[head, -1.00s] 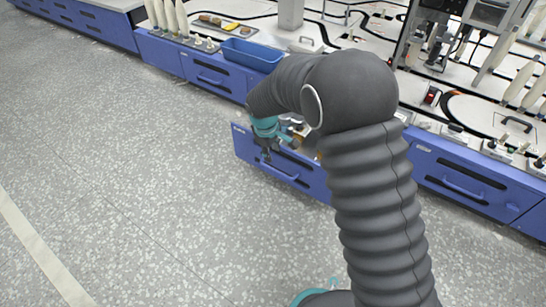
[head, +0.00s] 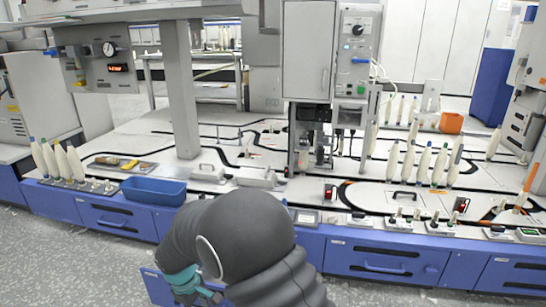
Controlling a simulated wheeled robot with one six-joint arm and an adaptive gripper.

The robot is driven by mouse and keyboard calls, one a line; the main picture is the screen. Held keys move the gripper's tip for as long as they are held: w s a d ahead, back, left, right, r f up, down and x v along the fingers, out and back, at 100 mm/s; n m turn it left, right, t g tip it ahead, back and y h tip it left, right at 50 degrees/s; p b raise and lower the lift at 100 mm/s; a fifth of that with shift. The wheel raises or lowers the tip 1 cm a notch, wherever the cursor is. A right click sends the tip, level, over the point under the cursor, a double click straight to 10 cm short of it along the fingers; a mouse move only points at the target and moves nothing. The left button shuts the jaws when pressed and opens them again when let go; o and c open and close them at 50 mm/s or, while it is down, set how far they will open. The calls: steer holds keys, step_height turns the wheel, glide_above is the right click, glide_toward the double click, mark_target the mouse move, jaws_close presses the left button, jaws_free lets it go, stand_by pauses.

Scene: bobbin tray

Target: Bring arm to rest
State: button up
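My dark grey arm arches up from the bottom edge and bends down to the left in the head view. Its teal wrist is low in the picture, and my gripper (head: 190,295) is at the bottom edge, mostly cut off. I cannot see whether its fingers are open or shut, or whether they hold anything. Beside it is the blue front of a pulled-out drawer (head: 156,287), partly cut off by the picture's edge. The drawer's inside is mostly hidden by the arm.
A blue bin (head: 153,191) stands on the machine's front edge, left of my arm. A tray (head: 121,163) with small items lies behind it. White bobbins (head: 440,165) stand at the right and others at the left. A grey post (head: 181,90) rises behind. The floor at lower left is clear.

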steer(key=s+d+r+m+t+p, duration=0.1)
steer(key=s+d+r+m+p, duration=0.2)
steer(key=d+r, duration=0.9)
steer(key=s+d+r+m+t+y+p, duration=0.1)
steer(key=s+d+r+m+t+p, duration=0.1)
steer(key=s+d+r+m, duration=0.4)
steer(key=s+d+r+m+t+p, duration=0.1)
steer(key=s+d+r+m+p, duration=0.3)
steer(key=s+d+r, duration=0.5)
steer(key=d+r, duration=0.9)
steer(key=d, duration=0.1)
steer(key=shift+s+r+t, duration=0.3)
steer(key=shift+t, duration=0.1)
steer(key=shift+o, duration=0.4)
